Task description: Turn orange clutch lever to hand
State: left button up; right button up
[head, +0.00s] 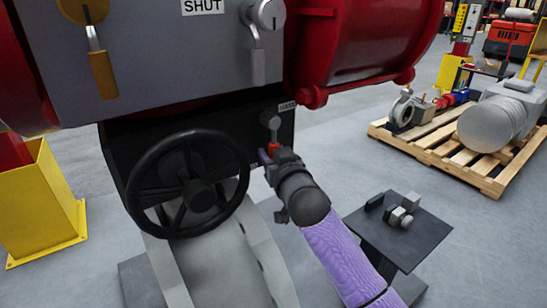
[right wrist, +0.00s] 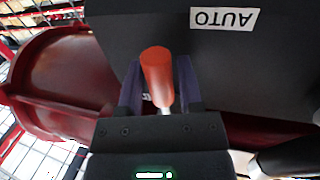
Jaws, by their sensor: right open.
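The orange clutch lever grip (right wrist: 158,76) stands between the two fingers of my right gripper (right wrist: 159,72) in the right wrist view. The fingers are open on either side of it, with a small gap visible at the right. In the head view only a bit of orange (head: 273,148) shows, below a grey round pivot (head: 270,119) on the dark box, and my right gripper (head: 270,156) hides the rest. A label reading AUTO (right wrist: 224,18) appears upside down in the wrist view; a small label (head: 287,106) near the pivot is hard to read. My left gripper is out of view.
A black handwheel (head: 130,190) stands just left of my right gripper. The red actuator body (head: 365,40) and grey panel (head: 150,60) are above. A small dark table (head: 430,235) with grey pieces is at right. A pallet (head: 470,165) lies farther right.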

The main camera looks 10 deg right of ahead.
grip_shut()
dwell(1.4)
